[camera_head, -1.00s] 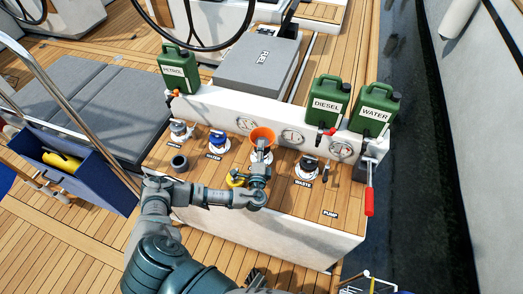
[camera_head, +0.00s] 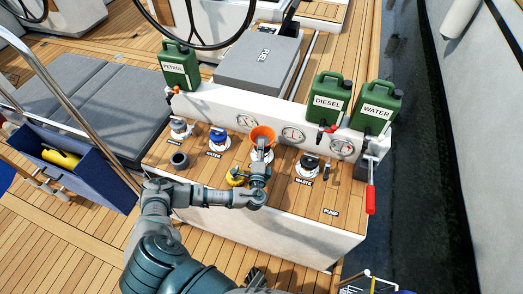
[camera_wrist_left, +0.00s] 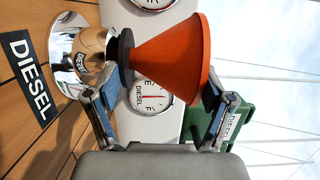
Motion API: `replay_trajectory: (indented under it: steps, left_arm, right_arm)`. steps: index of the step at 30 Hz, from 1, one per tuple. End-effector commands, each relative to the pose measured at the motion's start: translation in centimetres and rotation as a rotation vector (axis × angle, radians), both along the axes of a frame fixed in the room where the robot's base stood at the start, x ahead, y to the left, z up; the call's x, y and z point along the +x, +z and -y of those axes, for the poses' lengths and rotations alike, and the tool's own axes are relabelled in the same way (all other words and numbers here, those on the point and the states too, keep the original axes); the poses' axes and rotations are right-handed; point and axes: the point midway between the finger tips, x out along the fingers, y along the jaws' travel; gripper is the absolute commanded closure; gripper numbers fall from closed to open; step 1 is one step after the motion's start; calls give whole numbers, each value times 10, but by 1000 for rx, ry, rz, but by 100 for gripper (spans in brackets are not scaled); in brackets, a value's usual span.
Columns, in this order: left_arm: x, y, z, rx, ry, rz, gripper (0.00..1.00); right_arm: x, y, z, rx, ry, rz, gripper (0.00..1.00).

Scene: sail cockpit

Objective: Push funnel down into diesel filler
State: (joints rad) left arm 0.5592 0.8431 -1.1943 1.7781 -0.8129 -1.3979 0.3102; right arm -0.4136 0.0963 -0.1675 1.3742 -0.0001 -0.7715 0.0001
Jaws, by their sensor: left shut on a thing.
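The orange funnel (camera_head: 262,136) stands at the diesel filler (camera_head: 260,156) on the wooden console top, wide mouth up. In the left wrist view the funnel (camera_wrist_left: 172,62) has a dark collar at its narrow end, in line with the filler's shiny flange (camera_wrist_left: 66,48). How deep the spout sits is hidden. My left gripper (camera_head: 261,170) is at the funnel's near side. In the left wrist view its fingers (camera_wrist_left: 160,108) are on either side of the cone, shut on the funnel. My right gripper is not in view.
The water filler (camera_head: 217,139) and waste filler (camera_head: 307,166) flank the diesel filler. Green diesel (camera_head: 329,101) and water (camera_head: 376,107) cans stand on the white ledge behind. A pump lever (camera_head: 370,198) is at right.

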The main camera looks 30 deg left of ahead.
Motion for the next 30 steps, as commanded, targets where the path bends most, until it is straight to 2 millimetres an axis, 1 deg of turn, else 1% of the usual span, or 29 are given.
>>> replay_trajectory:
  steps: [1, 6, 7, 8, 9, 19, 30]
  left_arm:
    - [-3, -10, 1, -4, -2, -21, 61]
    - [-4, -12, 2, -4, -4, -26, 61]
    - [-4, -13, 2, -5, -4, -27, 11]
    - [-4, -13, 2, -5, -4, -28, 4]
    - [-5, -14, 2, -4, -5, -28, 0]
    - [-5, -14, 2, -6, -5, -29, 0]
    - [-6, -8, 3, -3, -3, -17, 0]
  right_arm:
    - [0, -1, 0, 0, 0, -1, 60]
    - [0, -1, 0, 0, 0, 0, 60]
    - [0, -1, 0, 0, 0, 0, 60]
    - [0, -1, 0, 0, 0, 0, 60]
    - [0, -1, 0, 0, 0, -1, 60]
    - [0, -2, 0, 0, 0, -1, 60]
    - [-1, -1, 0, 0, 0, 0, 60]
